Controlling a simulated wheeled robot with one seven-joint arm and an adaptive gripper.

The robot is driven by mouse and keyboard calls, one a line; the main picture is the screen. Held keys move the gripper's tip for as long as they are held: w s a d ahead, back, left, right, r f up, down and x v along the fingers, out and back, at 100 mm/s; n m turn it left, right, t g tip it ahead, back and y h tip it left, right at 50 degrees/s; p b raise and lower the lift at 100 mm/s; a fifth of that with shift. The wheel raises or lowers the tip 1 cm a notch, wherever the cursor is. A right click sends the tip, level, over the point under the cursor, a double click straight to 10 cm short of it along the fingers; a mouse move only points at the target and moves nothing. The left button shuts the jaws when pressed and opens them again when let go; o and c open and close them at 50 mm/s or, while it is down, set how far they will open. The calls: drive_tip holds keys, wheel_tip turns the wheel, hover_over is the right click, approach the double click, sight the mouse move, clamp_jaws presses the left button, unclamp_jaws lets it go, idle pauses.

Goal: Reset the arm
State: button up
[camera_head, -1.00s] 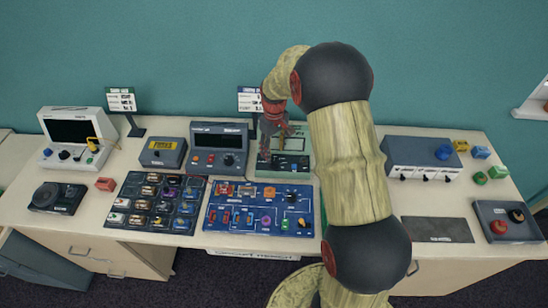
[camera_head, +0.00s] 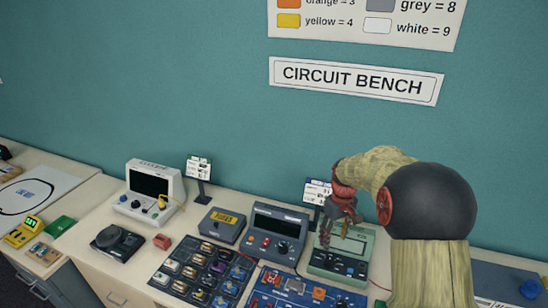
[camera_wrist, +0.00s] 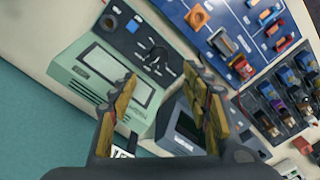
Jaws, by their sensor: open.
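My arm reaches over the bench with my gripper (camera_head: 338,232) pointing down at the pale green instrument (camera_head: 357,257). In the wrist view my gripper (camera_wrist: 163,82) is open, with nothing between its two worn yellow fingers. My upper arm hides the bench to the right of this instrument.
A dark grey meter (camera_head: 272,232) stands just left of the green instrument. A blue circuit board (camera_head: 262,292) and a tray of small parts (camera_head: 182,292) lie in front. Small sign stands (camera_head: 203,188) rise behind. A white oscilloscope-like unit (camera_head: 137,207) is farther left.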

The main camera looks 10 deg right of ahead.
drive_tip(key=s+a+r+t+b, duration=0.2)
drive_tip(key=s+a+r, duration=0.2)
drive_tip(key=s, duration=0.5)
drive_tip(key=s+a+r+m+t+b, duration=0.1)
drive_tip(key=s+a+r+b, duration=0.1)
drive_tip(key=s+a+r, duration=0.2)
drive_tip(key=s+a+r+m+t+b, duration=0.1)
drive_tip(key=s+a+r, duration=0.4)
drive_tip(key=s, duration=1)
drive_tip(key=a+t+b, duration=0.1)
drive_tip(key=a, duration=0.2)
drive_tip(key=shift+a+t, duration=0.25)
drive_tip(key=shift+t, duration=0.05)
